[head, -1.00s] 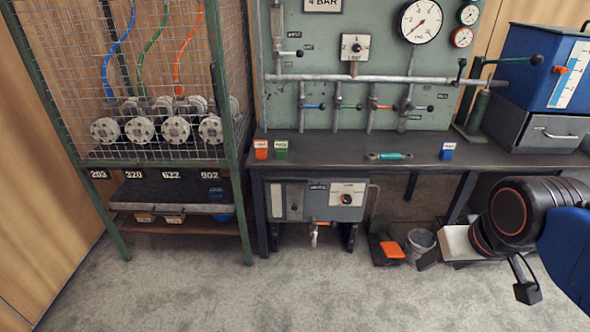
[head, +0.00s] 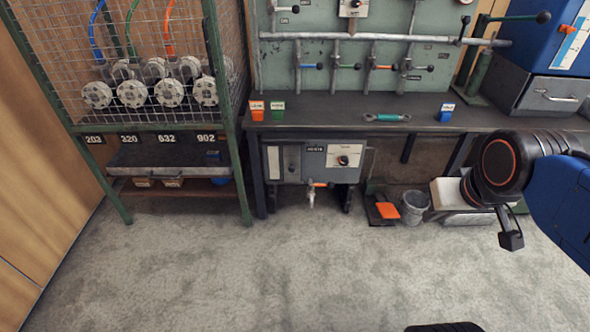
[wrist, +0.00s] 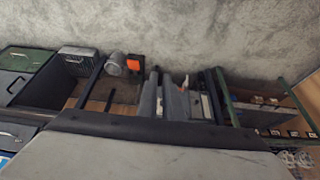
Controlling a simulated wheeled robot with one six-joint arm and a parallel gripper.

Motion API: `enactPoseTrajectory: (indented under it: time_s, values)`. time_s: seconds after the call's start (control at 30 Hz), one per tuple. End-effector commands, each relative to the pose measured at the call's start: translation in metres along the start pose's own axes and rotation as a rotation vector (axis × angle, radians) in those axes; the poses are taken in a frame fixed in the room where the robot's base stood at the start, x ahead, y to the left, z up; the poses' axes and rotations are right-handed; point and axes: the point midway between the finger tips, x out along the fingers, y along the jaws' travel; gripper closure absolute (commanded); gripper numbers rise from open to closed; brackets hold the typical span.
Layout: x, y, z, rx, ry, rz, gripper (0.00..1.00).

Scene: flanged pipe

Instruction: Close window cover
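A grey box (head: 313,163) hangs under the workbench in the head view. Its front has a plain panel with a small knob (head: 291,164) at left and a pale plate with a dark dial (head: 344,160) at right. I cannot tell which part is the window cover, or whether it is open. An orange-handled tap (head: 312,192) hangs below the box. My gripper's fingers do not show clearly in either view. My dark and blue arm links are at the right of the head view, apart from the box.
The bench top (head: 330,112) carries an orange block (head: 257,111), a green block (head: 278,112), a teal-handled tool (head: 386,117) and a blue block (head: 446,112). A mesh rack (head: 170,138) stands left. A bucket (head: 414,207) stands right of the box. The floor (head: 260,270) in front is clear.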

Motion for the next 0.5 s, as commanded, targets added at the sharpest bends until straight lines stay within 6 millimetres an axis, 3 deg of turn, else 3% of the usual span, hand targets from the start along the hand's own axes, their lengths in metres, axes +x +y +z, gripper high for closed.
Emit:
enactPoseTrajectory:
  time_s: [0.5]
  values:
    - [0.089,-0.001,-0.136,0.165,0.179,0.011,1.0]
